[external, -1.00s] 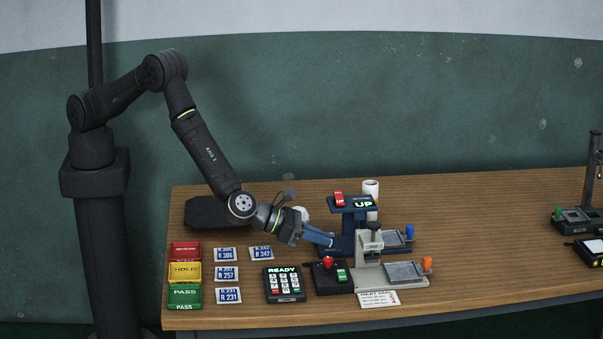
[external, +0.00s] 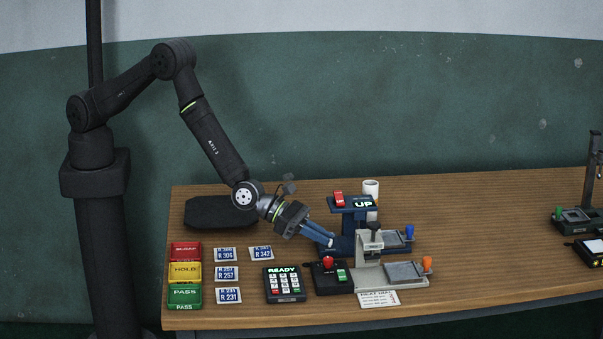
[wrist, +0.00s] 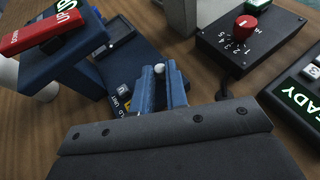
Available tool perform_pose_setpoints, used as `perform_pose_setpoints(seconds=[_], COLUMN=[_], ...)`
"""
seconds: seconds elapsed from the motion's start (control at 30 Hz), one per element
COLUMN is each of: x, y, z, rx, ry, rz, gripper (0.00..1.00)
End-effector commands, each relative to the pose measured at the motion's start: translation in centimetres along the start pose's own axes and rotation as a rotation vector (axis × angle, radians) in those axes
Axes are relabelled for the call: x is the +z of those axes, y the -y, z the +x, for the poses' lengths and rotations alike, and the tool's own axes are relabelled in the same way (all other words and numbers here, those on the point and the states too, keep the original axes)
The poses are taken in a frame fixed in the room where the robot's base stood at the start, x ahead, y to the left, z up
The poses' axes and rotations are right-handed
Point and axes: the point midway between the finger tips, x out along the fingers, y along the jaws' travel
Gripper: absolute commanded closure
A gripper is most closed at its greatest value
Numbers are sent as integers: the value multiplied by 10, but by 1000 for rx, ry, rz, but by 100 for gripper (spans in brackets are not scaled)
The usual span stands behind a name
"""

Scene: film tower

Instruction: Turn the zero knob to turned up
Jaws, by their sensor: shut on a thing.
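A blue film tower (external: 343,242) stands on the bench, with a lit display reading UP (external: 362,204) on its head. My gripper (external: 331,241) reaches its left side with blue fingers. In the wrist view my gripper (wrist: 160,72) is shut on a small white round knob (wrist: 159,68), apparently the zero knob, low by the tower's blue base. Only the knob's rounded end shows between the fingertips; its pointer or mark is hidden.
A grey press (external: 368,250) stands in front of the tower. A black box with a red dial (external: 328,263) and a keypad reading READY (external: 284,284) are close below the gripper. A red switch (external: 339,198) is atop the tower. A white cup (external: 371,188) stands behind.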

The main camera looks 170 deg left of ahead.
Motion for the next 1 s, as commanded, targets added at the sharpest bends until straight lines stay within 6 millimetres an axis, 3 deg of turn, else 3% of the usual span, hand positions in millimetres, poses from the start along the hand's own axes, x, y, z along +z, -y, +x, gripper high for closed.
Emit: perform_pose_setpoints(seconds=[0.3,0.33,0.4,0.43,0.77,1.0], x=[4,4,4,4,1,2], y=[0,0,0,0,0,0], z=[0,0,0,0,-3,-32], rx=[-2,-2,-2,-2,-2,-2], ry=[8,8,7,6,2,2], rz=[1,1,1,1,1,1], gripper=[100,81,67,65,65,65])
